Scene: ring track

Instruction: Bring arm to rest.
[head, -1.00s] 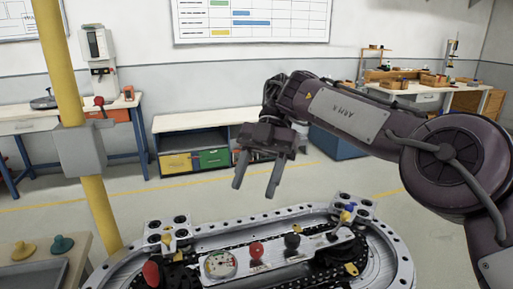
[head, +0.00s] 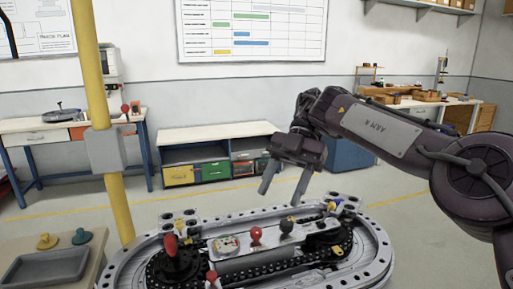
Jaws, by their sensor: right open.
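My right gripper (head: 284,183) hangs above the back right part of the ring track (head: 376,262), its two fingers pointing down and spread apart with nothing between them. It looks clear of the track. My right arm (head: 385,128) comes in from the right edge, bent at the elbow. My left gripper is not in view. The ring track is an oval metal loop with a dark chain around a central plate. Red knobs and a black knob (head: 287,226) stand up from it, one red knob (head: 256,234) near the middle.
A yellow post (head: 119,205) with a grey box rises left of the track. A grey tray (head: 45,268) and two knobbed pieces lie on a bench at the lower left. Workbenches and a low cabinet (head: 215,133) line the back wall. Open floor lies between the track and them.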

